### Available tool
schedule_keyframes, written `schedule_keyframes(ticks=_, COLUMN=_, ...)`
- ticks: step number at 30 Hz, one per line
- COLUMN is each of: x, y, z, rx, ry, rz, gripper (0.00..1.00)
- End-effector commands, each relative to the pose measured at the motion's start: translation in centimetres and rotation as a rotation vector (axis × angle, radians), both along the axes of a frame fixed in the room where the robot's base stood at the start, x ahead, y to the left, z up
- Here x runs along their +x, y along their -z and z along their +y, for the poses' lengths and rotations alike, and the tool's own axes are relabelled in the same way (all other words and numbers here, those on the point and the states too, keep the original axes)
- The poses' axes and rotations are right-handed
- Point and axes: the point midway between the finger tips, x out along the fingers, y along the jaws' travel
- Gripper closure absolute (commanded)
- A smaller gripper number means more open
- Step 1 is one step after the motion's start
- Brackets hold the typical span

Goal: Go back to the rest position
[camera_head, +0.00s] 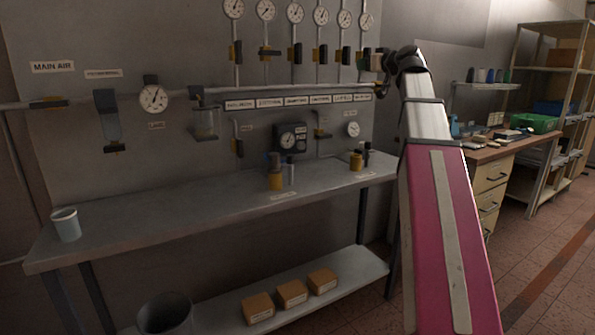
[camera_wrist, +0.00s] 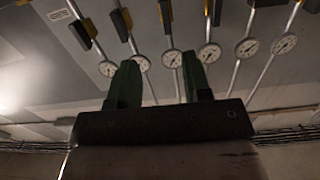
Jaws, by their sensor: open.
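My gripper (camera_wrist: 161,78) shows in the wrist view with its two dark green fingers apart and nothing between them. Beyond the fingers is the gauge wall, seen upside down. In the head view my arm reaches up at the right of the picture, and its dark wrist end is in front of the right end of the gauge row. The fingers are too small and dark there to make out clearly.
A row of round gauges (camera_head: 295,13) and a pipe run along the wall. A grey bench (camera_head: 180,205) below bears a pale cup (camera_head: 66,224) and small bottles. A lower shelf holds cardboard boxes (camera_head: 291,293). A drawer desk (camera_head: 488,185) stands right, with open floor in front.

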Motion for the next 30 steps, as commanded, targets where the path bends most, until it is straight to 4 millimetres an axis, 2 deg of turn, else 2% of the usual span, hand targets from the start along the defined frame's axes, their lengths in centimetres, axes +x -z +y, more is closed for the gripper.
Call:
schedule_keyframes(ticks=8, x=0.9, y=6.3, z=0.6, rx=-0.006, ry=0.009, rz=0.108, gripper=0.55)
schedule_keyframes(ticks=11, x=1.3, y=9.5, z=0.9, rx=-0.009, ry=0.013, rz=0.164, gripper=0.55)
schedule_keyframes(ticks=14, x=1.5, y=13.9, z=1.4, rx=-0.015, ry=0.021, rz=0.24, gripper=0.55)
schedule_keyframes(ticks=20, x=1.3, y=24.0, z=2.4, rx=-0.034, ry=0.045, rz=0.422, gripper=0.55)
schedule_keyframes(ticks=24, x=0.4, y=30.9, z=3.0, rx=-0.053, ry=0.068, rz=0.547, gripper=0.55)
schedule_keyframes(ticks=30, x=-1.9, y=40.0, z=3.9, rx=-0.084, ry=0.104, rz=0.72, gripper=0.55)
